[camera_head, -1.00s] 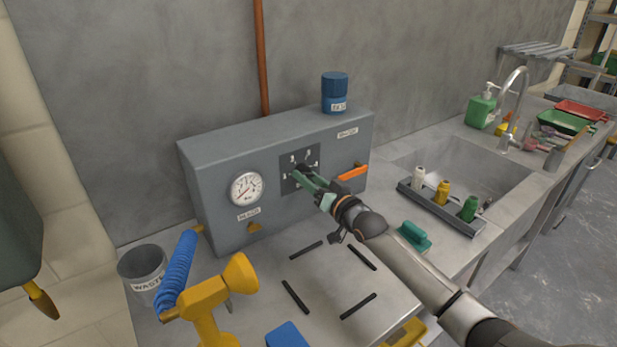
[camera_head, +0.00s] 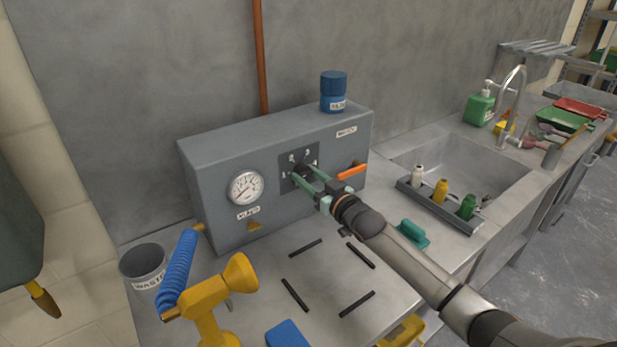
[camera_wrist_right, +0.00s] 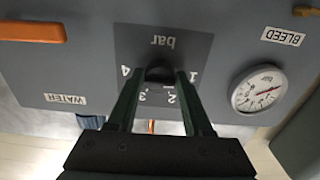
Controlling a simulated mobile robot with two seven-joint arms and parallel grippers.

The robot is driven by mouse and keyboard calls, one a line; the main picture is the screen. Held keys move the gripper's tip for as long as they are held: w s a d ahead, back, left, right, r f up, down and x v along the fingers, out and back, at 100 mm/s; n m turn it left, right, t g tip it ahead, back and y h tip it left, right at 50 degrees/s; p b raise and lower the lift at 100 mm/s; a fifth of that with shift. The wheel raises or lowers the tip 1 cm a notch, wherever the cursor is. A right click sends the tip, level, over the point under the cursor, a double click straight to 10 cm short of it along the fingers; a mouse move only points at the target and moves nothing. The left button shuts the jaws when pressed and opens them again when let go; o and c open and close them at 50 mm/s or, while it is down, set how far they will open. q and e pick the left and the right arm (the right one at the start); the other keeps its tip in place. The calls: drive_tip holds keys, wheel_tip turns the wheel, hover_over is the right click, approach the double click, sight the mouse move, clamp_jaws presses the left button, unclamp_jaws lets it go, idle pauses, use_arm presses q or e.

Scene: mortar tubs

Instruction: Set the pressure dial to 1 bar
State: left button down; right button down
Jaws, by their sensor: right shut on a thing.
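The pressure dial is a small black knob (camera_wrist_right: 160,72) on a dark plate (camera_head: 285,184) on the front of the grey panel box (camera_head: 240,146). In the wrist view the plate appears upside down, with "bar" and the numbers 1 to 4 around the knob. My right gripper (camera_head: 304,171) is shut on the knob, one green finger on each side of it. The fingers partly cover the plate, and I cannot tell which number the knob points to. My left gripper is not in view.
A round gauge (camera_head: 245,187) sits left of the dial and an orange lever (camera_head: 352,172) to its right. A blue-capped container (camera_head: 333,92) stands on the box. Black strips (camera_head: 295,294) lie on the bench in front. A yellow tool (camera_head: 208,304) stands at the front left.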

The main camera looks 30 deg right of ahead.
drive_tip(key=shift+c, duration=1.6)
unclamp_jaws()
drive_tip(key=s+d, duration=0.1)
drive_tip(key=s, duration=1.1)
drive_tip(key=shift+s+d+b, duration=0.2)
drive_tip(key=shift+d+b, duration=0.15)
